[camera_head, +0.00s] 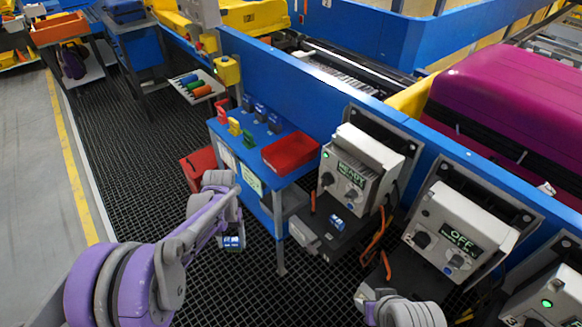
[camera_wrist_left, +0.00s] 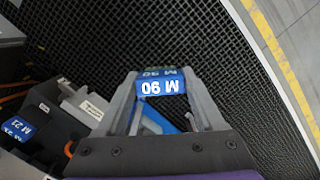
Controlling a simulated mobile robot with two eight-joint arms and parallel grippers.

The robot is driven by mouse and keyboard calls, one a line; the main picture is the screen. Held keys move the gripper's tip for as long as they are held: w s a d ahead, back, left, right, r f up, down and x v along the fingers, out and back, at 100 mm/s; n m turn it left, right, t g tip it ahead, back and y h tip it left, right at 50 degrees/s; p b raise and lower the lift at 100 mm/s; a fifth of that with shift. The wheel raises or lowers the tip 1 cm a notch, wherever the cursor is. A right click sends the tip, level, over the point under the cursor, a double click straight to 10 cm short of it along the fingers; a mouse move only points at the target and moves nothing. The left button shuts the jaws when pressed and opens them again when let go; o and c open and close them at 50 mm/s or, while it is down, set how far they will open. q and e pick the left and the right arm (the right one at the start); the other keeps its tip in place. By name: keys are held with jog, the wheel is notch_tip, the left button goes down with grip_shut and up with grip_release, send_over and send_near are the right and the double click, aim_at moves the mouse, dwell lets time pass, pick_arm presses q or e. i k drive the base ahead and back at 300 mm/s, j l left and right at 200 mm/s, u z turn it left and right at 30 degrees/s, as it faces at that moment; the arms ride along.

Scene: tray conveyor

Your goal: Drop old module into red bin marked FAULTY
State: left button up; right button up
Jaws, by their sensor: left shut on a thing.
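My left gripper (camera_wrist_left: 158,84) is shut on a blue module marked M 90 (camera_wrist_left: 160,87), held over the dark grid floor. In the head view the held module (camera_head: 232,242) hangs below my left wrist, left of the blue table's legs. A red bin (camera_head: 196,168) stands low at the left side of the blue table, partly hidden by the table and close behind my left wrist; no marking on it is readable. A shallow red tray (camera_head: 290,153) lies on the table top. Part of my right arm shows at lower right; its fingers are not visible.
Another box shows OFF (camera_head: 455,235). Grid floor at left is clear.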

aim_at(286, 158)
jog(key=k+z, duration=0.2)
jog(key=k, duration=0.15)
jog(key=k+l+z, duration=0.15)
jog(key=k, duration=0.25)
jog(key=z, duration=1.45)
jog(key=j+z, duration=0.35)
jog(key=j, duration=2.25)
jog(key=k, duration=0.1)
